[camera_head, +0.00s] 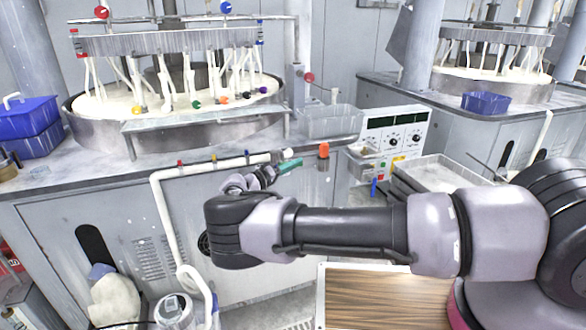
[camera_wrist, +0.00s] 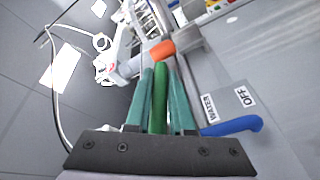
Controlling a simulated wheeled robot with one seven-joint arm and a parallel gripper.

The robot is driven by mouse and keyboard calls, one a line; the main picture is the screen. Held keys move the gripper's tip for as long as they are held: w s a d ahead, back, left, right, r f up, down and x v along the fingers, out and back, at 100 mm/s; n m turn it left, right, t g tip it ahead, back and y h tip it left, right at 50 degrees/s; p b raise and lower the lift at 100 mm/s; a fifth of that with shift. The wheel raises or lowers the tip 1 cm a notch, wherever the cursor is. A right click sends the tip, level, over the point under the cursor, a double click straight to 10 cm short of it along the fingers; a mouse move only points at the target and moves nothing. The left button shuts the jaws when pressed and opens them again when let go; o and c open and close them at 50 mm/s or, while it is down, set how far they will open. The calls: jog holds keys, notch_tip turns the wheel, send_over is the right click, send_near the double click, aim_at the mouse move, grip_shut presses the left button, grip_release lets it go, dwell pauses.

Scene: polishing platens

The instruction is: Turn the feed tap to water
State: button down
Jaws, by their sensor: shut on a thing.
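A "WATER" label (camera_wrist: 208,107) and an "OFF" label (camera_wrist: 245,96) are on the grey face to the right. The lever's exact setting is not clear.
A blue handle (camera_wrist: 232,127) sticks out close to the right of my fingers in the wrist view. A white pipe (camera_head: 215,164) with coloured bands runs along the bench front. A clear tub (camera_head: 331,121) and a control box (camera_head: 394,132) stand right of the platen (camera_head: 180,135).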

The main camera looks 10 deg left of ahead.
jog(key=shift+d+r+n+t+h, duration=0.2)
jog(key=shift+r+n+t+h, duration=0.1)
jog(key=shift+t+h, duration=0.3)
jog(key=c, duration=0.8)
grip_release()
jog(key=v, duration=1)
jog(key=shift+s+a+f, duration=0.2)
jog(key=shift+a, duration=0.1)
